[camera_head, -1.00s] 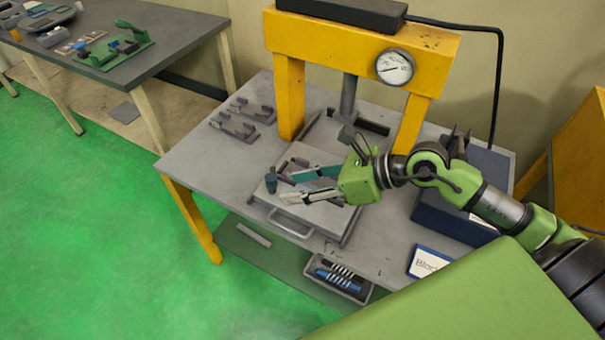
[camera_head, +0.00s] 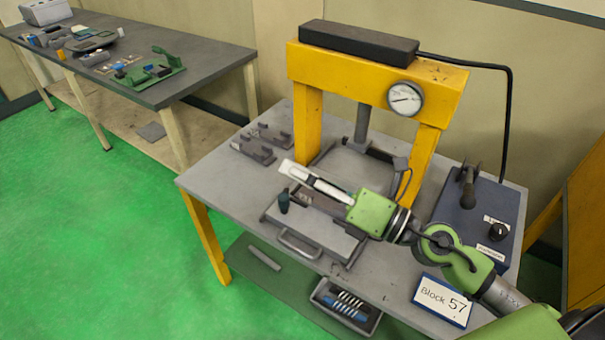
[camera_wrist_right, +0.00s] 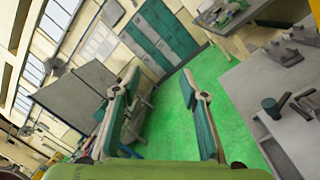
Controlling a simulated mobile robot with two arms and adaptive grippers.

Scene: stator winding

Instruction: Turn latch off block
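A grey block (camera_head: 330,236) with a front handle (camera_head: 298,246) lies on the press table. A dark upright knob (camera_head: 283,203), which looks like the latch, stands at its left side. The knob also shows at the right of the right wrist view (camera_wrist_right: 271,107). My right gripper (camera_head: 300,174) is above the block, its fingers pointing left past the knob and apart from it. In the right wrist view its two teal-padded fingers (camera_wrist_right: 162,95) are spread with nothing between them. The gripper and its arm hide part of the block's top. My left gripper is out of view.
A yellow press frame (camera_head: 307,105) with a gauge (camera_head: 405,98) stands behind the block. Small grey brackets (camera_head: 252,149) lie at the left back. A blue control box (camera_head: 478,215) and a "Block 57" sign (camera_head: 443,300) are at the right. The table's left front is clear.

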